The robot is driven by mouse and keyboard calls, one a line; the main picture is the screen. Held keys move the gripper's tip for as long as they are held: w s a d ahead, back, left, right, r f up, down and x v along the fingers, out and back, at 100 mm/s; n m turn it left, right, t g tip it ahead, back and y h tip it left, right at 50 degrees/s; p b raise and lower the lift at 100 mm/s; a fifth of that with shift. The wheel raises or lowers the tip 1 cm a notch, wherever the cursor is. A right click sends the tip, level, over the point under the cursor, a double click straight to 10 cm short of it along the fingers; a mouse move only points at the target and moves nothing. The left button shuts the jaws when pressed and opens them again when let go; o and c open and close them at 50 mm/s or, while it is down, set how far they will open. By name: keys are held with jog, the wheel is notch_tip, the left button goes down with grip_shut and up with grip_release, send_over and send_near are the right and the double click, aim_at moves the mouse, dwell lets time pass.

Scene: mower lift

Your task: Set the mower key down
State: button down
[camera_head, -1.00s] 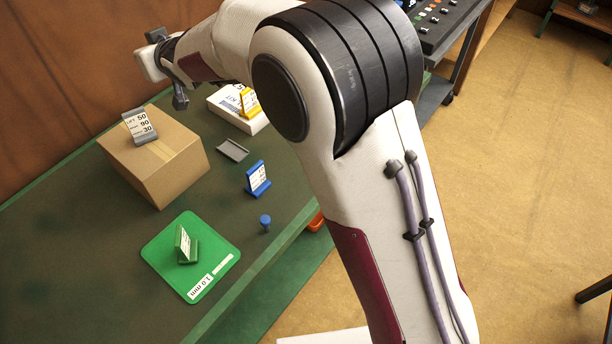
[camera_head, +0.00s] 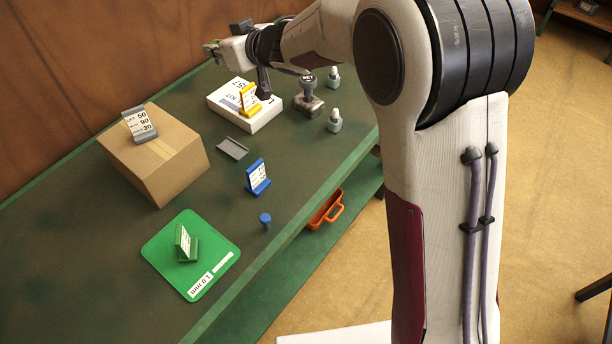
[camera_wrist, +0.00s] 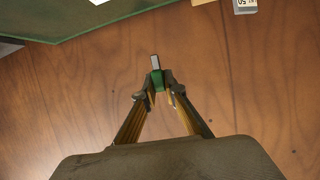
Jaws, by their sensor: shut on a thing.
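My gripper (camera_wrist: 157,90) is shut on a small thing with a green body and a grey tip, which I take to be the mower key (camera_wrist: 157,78). In the wrist view the key sticks out beyond the fingertips, in front of brown wood. In the head view my gripper (camera_head: 217,49) is raised at the far side of the bench, near the wooden wall and behind the white kit box. The key is too small there to make out clearly.
The green bench (camera_head: 100,230) carries a cardboard box (camera_head: 170,175), a white kit box (camera_head: 265,118), a blue card stand (camera_head: 257,178), a blue knob (camera_head: 265,219), a grey tray (camera_head: 232,149) and a green mat (camera_head: 165,250). A metal fixture (camera_head: 308,100) stands at right.

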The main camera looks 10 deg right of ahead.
jog(key=s+d+f+n+g+y, duration=0.1)
jog(key=s+d+f, duration=0.3)
jog(key=s+d, duration=0.4)
jog(key=s+d+f, duration=0.3)
jog(key=s+d, duration=0.2)
jog(key=d, duration=0.5)
notch_tip(320, 180, down, 11)
jog(key=shift+f, duration=0.15)
jog(key=shift+f, duration=2.85)
jog(key=shift+f, duration=2.1)
jog(key=shift+f, duration=0.1)
